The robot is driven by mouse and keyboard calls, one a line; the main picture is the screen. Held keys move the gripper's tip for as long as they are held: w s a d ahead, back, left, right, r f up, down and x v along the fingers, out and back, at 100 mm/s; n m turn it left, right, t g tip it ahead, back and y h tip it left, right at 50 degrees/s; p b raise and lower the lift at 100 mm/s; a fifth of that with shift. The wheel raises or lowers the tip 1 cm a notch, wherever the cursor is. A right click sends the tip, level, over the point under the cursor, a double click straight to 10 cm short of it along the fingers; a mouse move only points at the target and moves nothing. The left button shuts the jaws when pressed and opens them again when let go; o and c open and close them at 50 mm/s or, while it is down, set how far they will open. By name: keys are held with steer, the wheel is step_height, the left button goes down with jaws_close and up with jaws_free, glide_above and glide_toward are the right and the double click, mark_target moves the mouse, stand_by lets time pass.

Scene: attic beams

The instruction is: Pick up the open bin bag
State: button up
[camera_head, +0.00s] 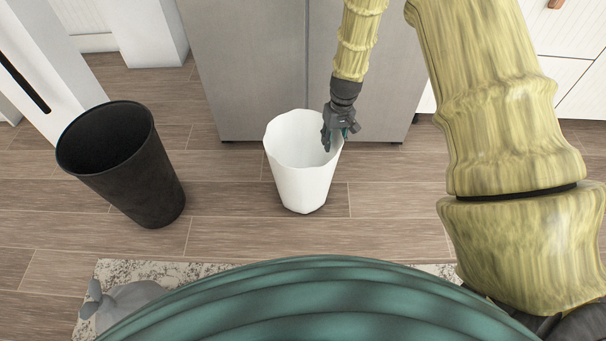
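A white, open-topped, faceted form (304,184), which looks like the open bin bag, stands upright on the floor in the middle of the head view. Its mouth faces up and its rim is uneven. My gripper (336,142) points down at the right side of its rim, overlapping the mouth in the picture. The fingers are small and dark, and I cannot tell whether they touch or pinch the rim. A grey, knotted bag (130,298) lies at the lower left, partly hidden by my body.
A black open bin (150,190) stands to the left, with clear wood floor (225,195) between it and the white form. A grey steel cabinet or fridge (250,70) stands close behind. A speckled mat (150,269) lies in front. White cabinets (575,80) are at the right.

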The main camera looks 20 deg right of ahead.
steer(key=shift+f, duration=0.1)
jaws_close()
stand_by(0.3)
